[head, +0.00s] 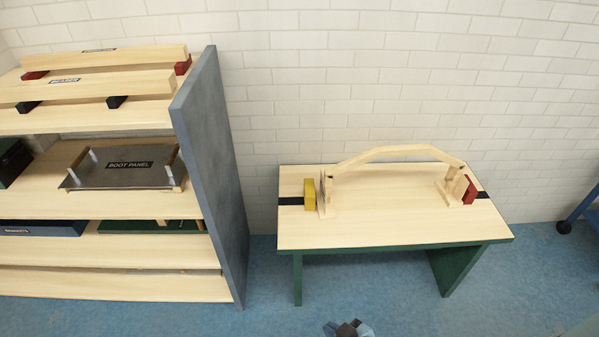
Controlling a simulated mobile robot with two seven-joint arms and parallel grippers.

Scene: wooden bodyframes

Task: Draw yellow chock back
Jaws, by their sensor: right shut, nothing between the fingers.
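The yellow chock (309,193) stands upright on the left part of the table (390,232), over a black strip (290,201). It is close beside the left foot of a pale wooden arched frame (395,152); I cannot tell whether they touch. A red chock (470,190) stands beside the frame's right foot. My right gripper (348,328) shows only in part at the bottom edge, shut and empty, in front of the table and well apart from the chock. My left gripper is out of view.
A shelf unit with a grey side panel (212,165) stands left of the table, holding wooden beams (95,85) and a boot panel (125,167). The table's front part is bare. Blue floor (385,285) is open before it. A blue wheeled thing (582,212) is at the right edge.

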